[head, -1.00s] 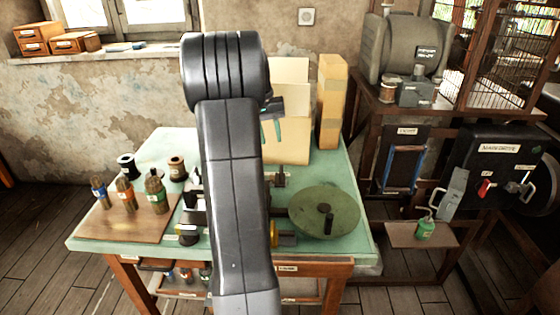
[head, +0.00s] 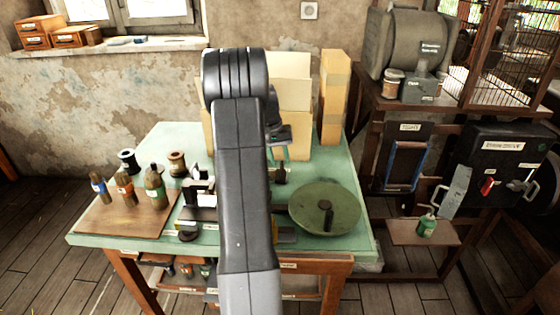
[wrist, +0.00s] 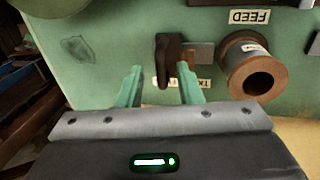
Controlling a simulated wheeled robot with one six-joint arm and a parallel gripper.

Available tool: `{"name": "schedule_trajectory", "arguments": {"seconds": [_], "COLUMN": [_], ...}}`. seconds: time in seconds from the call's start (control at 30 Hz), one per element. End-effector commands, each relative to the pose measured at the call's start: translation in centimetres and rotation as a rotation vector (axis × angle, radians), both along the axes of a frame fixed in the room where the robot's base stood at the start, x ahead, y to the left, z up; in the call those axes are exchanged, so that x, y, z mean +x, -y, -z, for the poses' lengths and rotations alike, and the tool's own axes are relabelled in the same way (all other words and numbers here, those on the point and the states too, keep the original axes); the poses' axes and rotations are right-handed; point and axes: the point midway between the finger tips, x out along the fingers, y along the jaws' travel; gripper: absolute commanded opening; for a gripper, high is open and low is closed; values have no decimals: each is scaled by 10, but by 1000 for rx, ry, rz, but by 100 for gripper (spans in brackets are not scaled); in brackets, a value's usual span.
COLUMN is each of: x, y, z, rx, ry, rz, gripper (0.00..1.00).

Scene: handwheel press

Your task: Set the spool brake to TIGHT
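In the wrist view, a dark brown lever (wrist: 169,58), which looks like the spool brake handle, stands by a small metal plate (wrist: 200,54). A white label (wrist: 160,83) lies at its near side, upside down and partly covered, so I cannot read its words. My gripper (wrist: 160,75) is open, with one pale green finger on each side of the lever's near end. I see no clear contact. A brown spool (wrist: 232,68) with a white tag sits just right of the lever. In the head view my gripper (head: 278,138) is over the bench behind my arm.
The green bench (head: 105,228) carries a round green handwheel (head: 335,200) at right. Several bottles stand on a wooden board (head: 140,222) at left. Tan boxes (head: 334,100) stand at the back. A FEED label (wrist: 249,17) shows beyond the spool.

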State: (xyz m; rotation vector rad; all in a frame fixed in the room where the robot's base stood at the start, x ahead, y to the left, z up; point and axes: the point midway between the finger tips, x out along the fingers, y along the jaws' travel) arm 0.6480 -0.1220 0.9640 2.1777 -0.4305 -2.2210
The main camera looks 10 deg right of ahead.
Motion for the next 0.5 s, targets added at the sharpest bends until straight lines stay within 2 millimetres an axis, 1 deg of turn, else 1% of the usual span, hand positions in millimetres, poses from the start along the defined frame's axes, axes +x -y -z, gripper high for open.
{"name": "schedule_trajectory", "arguments": {"seconds": [0.03,0.17,0.47,0.5], "x": [-1,-1,-1,-1], "y": [1,3,3,3], "z": [6,13,15,15], "rx": [0,0,0,0], "ry": [-2,0,1,1], "rz": [0,0,0,0], "gripper": [33,33,33,25]}}
